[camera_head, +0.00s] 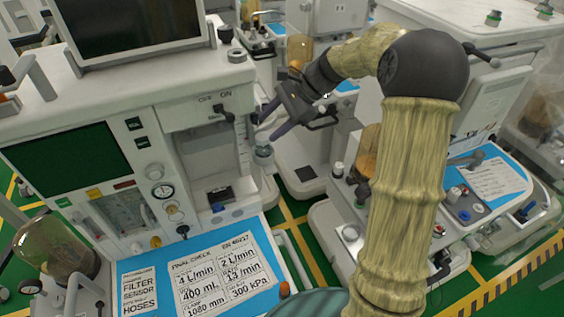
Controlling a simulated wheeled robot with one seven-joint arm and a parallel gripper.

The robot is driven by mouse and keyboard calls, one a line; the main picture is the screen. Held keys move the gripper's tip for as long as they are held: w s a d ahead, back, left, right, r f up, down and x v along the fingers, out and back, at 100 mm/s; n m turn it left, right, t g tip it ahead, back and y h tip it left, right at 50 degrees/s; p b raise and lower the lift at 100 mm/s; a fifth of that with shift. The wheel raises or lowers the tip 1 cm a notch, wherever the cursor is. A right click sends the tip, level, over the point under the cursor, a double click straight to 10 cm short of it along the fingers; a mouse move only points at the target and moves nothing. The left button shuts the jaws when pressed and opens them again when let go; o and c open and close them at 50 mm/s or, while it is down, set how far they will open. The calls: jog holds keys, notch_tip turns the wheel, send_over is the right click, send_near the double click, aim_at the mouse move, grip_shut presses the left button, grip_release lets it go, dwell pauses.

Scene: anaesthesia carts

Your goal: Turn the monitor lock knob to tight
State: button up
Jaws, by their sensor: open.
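A dark-screened monitor (130,22) stands on top of the near anaesthesia cart (170,85) at the upper left. To the right of its base, a dark knob (225,34) and a low round grey knob (237,55) sit on the cart's top. I cannot tell which is the monitor lock knob or how far it is turned. My gripper (266,127) is open beside the cart's right side, lower than the top, apart from both knobs. No object shows between its fingers. A small clear round part (263,154) is just below the fingertips.
The cart's front has a switch panel (208,108), gauges and a green screen (65,168). A blue work surface with printed cards (215,272) lies below. A second cart (440,200) stands at the right behind my arm. Green floor (298,208) shows between the carts.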

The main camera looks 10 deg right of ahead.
jog(key=s+d+f+n+h+b, duration=0.1)
jog(key=s+f+n+h+b, duration=0.1)
jog(key=s+f, duration=0.4)
jog(key=shift+s+f+n+h, duration=0.3)
jog(key=shift+f+n+h, duration=0.25)
jog(key=shift+n+h, duration=0.35)
jog(key=s+d+f+n+t+h, duration=0.1)
jog(key=s+d+f+n+h, duration=0.1)
jog(key=s+n, duration=0.3)
jog(key=s+d+f+n+t+h, duration=0.1)
jog(key=s+d+f+n+h, duration=0.1)
jog(key=s+n, duration=0.3)
jog(key=s+h, duration=0.1)
jog(key=s, duration=0.3)
jog(key=shift+s+d+f, duration=0.2)
jog(key=shift+s, duration=0.2)
